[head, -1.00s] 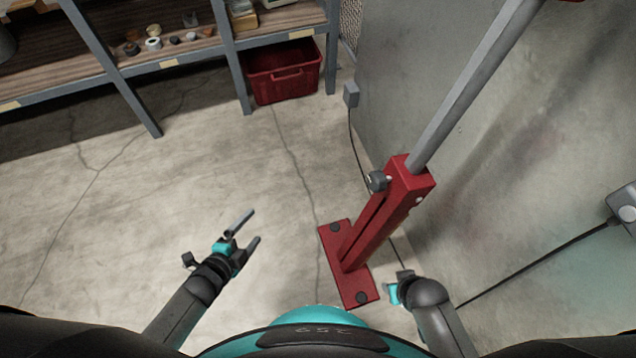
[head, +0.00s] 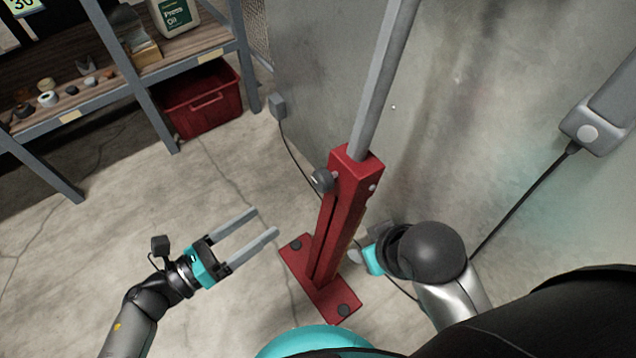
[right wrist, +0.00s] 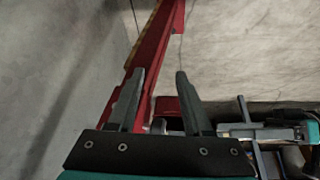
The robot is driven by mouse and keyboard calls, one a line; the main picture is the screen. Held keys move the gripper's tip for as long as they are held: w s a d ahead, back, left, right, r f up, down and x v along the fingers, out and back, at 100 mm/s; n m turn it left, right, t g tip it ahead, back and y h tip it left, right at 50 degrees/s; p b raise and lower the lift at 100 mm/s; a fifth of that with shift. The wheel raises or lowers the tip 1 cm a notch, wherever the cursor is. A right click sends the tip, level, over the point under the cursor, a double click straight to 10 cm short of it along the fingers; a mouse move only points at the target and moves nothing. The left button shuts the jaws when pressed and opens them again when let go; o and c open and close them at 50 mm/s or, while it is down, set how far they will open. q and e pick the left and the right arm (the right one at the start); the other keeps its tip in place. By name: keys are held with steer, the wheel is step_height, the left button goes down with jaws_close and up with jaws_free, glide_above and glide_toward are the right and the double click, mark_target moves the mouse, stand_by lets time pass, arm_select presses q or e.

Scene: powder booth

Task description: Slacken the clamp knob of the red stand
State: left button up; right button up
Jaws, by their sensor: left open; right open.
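The red stand (head: 338,215) stands upright on its red foot plate (head: 327,300), with a grey pole (head: 385,75) rising from its top. The dark clamp knob (head: 321,180) sticks out on the left side near the top of the red post. My left gripper (head: 262,222) is open and empty, left of the post and lower in the picture than the knob, apart from both. My right gripper is mostly hidden behind its own arm to the right of the post; in the right wrist view the right gripper (right wrist: 162,88) is open, with the red stand (right wrist: 152,60) beyond its fingers.
A grey metal wall (head: 450,120) stands close behind and right of the stand. A grey switch box (head: 600,125) with a cable is on it. A shelf (head: 75,120) with small items and a red bin (head: 203,98) stand at the back left. Floor left of the stand is clear.

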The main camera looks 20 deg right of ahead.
mark_target(317, 183)
arm_select(q)
steer(key=b+x, duration=0.2)
steer(key=x, duration=1)
steer(key=shift+w+d+b, duration=0.15)
steer(key=shift+d+b, duration=0.15)
steer(key=shift+d, duration=0.1)
steer(key=shift+x, duration=1.1)
arm_select(e)
steer(key=w+a+t+y, duration=0.2)
steer(key=w+a+t, duration=0.3)
steer(key=a, duration=0.1)
steer(key=shift+f+n+y, duration=0.15)
steer(key=shift+n+y, duration=0.15)
arm_select(q)
steer(key=shift+c, duration=0.2)
steer(key=c, duration=1.3)
